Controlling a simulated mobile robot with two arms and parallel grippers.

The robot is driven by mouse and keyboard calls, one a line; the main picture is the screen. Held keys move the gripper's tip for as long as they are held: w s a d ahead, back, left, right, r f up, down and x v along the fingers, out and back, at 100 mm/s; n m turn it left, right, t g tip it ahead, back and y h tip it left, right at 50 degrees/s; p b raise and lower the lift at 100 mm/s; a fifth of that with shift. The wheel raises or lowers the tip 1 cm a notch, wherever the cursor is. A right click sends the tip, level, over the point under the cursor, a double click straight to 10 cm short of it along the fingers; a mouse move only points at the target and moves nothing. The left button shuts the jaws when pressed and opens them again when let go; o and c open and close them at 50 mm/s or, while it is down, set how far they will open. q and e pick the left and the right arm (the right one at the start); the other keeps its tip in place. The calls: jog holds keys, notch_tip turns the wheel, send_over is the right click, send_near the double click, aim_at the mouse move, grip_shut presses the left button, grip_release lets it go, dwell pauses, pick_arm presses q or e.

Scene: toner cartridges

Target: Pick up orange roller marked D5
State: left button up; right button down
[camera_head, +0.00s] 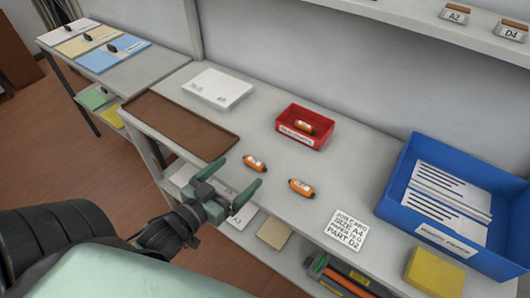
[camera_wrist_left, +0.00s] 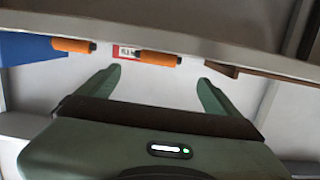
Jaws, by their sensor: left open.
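Three orange rollers with dark ends are in the head view. One roller (camera_head: 255,163) lies on the grey table just beyond my left gripper, and another roller (camera_head: 301,188) lies to its right. A third roller (camera_head: 306,127) is in the red bin (camera_head: 322,143). Their marks are too small to read. My left gripper (camera_head: 238,173) is open and empty at the table's front edge, apart from the rollers. In the left wrist view, one roller (camera_wrist_left: 158,58) shows between the open fingers (camera_wrist_left: 160,80) and another roller (camera_wrist_left: 72,45) further left. My right gripper is not visible.
A brown mat (camera_head: 175,126) lies left and a white paper stack (camera_head: 217,88) behind it. A job card (camera_head: 346,231) reading PART D2 lies right, by a blue tray (camera_head: 395,180) and a yellow block (camera_head: 434,272). Lower shelves hold items. Table around the rollers is clear.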

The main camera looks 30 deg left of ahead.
aim_at(254, 162)
pick_arm(q)
jog(key=shift+w, duration=0.45)
jog(key=shift+w+d, duration=0.1)
jog(key=shift+w, duration=0.3)
jog(key=shift+w+d+f, duration=0.1)
jog(key=shift+w+f, duration=0.05)
jog(key=shift+w, duration=0.55)
jog(key=w, duration=0.2)
jog(key=w+f, duration=0.1)
jog(key=shift+w+d+p, duration=0.3)
jog(key=shift+w+d, duration=0.05)
jog(key=shift+w, duration=0.25)
jog(key=shift+f, duration=0.1)
jog(key=c, duration=1.4)
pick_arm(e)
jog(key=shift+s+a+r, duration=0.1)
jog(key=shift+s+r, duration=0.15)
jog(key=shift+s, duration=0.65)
